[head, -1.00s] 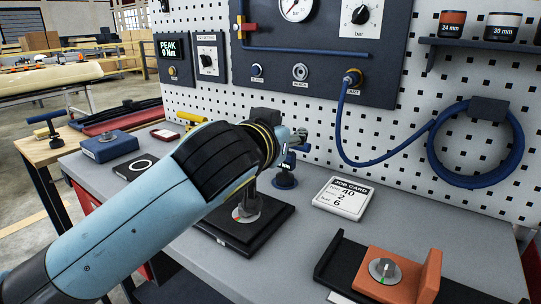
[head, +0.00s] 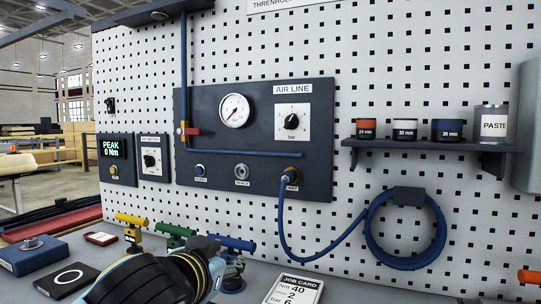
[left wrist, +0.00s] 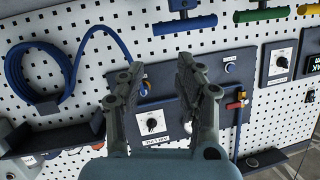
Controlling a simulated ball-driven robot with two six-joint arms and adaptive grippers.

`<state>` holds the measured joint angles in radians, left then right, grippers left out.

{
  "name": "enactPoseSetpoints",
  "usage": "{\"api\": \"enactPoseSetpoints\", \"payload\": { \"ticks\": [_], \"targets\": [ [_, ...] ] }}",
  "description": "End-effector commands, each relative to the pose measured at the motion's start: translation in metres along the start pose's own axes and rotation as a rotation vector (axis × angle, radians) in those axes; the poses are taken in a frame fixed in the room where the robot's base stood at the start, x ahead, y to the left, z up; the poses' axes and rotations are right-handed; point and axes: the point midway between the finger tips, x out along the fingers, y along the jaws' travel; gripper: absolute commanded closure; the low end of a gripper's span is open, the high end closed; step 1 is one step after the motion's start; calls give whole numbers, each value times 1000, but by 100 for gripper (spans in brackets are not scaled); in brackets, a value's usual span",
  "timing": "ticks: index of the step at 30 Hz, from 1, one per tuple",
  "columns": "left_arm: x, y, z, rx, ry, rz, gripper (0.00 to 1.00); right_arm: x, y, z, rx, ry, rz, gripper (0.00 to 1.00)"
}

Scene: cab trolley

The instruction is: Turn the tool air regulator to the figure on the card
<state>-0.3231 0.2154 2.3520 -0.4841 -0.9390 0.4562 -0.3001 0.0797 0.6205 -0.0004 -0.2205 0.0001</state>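The air regulator knob (head: 292,122) is black on a white plate marked AIR LINE and bar; its setting is too small to read. The gauge (head: 235,111) is left of it, its needle toward the lower left. The job card (head: 293,289) lies on the bench, showing Nm 40, 2 and bar 6, its lower edge cut off. My left gripper (head: 228,268) is low in the head view, left of the card and well below the knob. In the left wrist view the gripper (left wrist: 160,66) is open and empty, and the upside-down knob (left wrist: 151,122) shows between its fingers.
Yellow, green and blue T-handle tools (head: 175,231) stand along the bench by the wall. A blue hose (head: 283,225) hangs from the panel (head: 325,165) to a coil (head: 372,230). A shelf (head: 430,145) with cups and a paste tin juts out at right.

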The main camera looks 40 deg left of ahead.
Motion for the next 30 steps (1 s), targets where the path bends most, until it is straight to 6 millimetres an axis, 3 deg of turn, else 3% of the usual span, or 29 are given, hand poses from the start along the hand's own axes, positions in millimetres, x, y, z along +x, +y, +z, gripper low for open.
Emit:
{"api": "enactPoseSetpoints", "payload": {
  "ticks": [2,6,9,12,15,19,30],
  "targets": [
    [8,8,-14,126,24,40,65,-9,0,-2,0,2,-1,60],
    [28,13,-121,331,182,82,65,-54,3,-8,1,6,-2,60],
    [36,9,-190,387,275,76,65,-77,4,-11,1,8,-2,60],
    [37,3,-238,382,334,61,65,-91,6,-14,2,11,-1,60],
    [38,-1,-259,375,362,49,65,-94,6,-15,2,12,-1,60],
    [50,0,-264,372,365,47,65,-96,6,-15,2,12,-1,60],
    [115,8,-288,370,364,48,65,-110,8,-16,1,12,0,60]
  ]
}}
